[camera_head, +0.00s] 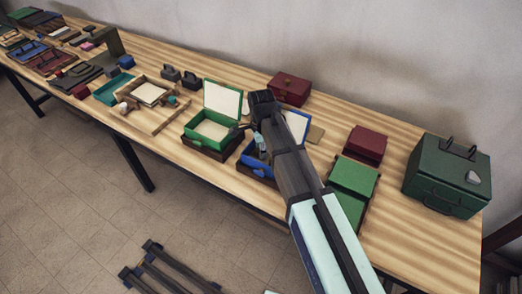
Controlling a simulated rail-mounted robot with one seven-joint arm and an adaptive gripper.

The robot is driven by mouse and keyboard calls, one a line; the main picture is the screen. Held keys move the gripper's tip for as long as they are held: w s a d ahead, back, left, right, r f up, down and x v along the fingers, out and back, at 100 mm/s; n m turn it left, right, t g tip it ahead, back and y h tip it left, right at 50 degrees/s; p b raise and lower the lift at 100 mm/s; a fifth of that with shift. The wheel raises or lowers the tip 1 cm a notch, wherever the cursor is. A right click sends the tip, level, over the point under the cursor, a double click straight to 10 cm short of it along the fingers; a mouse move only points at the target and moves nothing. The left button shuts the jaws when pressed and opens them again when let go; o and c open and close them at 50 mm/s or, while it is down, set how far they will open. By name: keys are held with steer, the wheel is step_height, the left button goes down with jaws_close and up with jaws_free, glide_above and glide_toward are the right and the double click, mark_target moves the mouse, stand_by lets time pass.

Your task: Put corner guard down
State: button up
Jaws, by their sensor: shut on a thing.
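My gripper (256,146) hangs below the end of my arm, over the blue open box (256,171), close to the right side of the green open box (210,133). It is mostly hidden by the arm. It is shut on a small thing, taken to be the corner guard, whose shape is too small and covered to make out. The blue box's raised lid (297,126) shows behind the arm. The green box has a cream lining and its lid stands up. I cannot make out a corner guard elsewhere.
A dark red case (288,88) stands behind my arm. A red box (366,144), green box pieces (353,178) and a big dark green case (446,175) stand to the right. A wooden tray (152,106) and several cases fill the left. The table's (412,248) front right is bare.

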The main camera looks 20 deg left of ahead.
steer(key=shift+f, duration=0.7)
steer(key=shift+f, duration=0.15)
steer(key=o, duration=0.9)
step_height(320, 180, up, 12)
steer(key=b, duration=0.3)
steer(key=shift+r, duration=0.2)
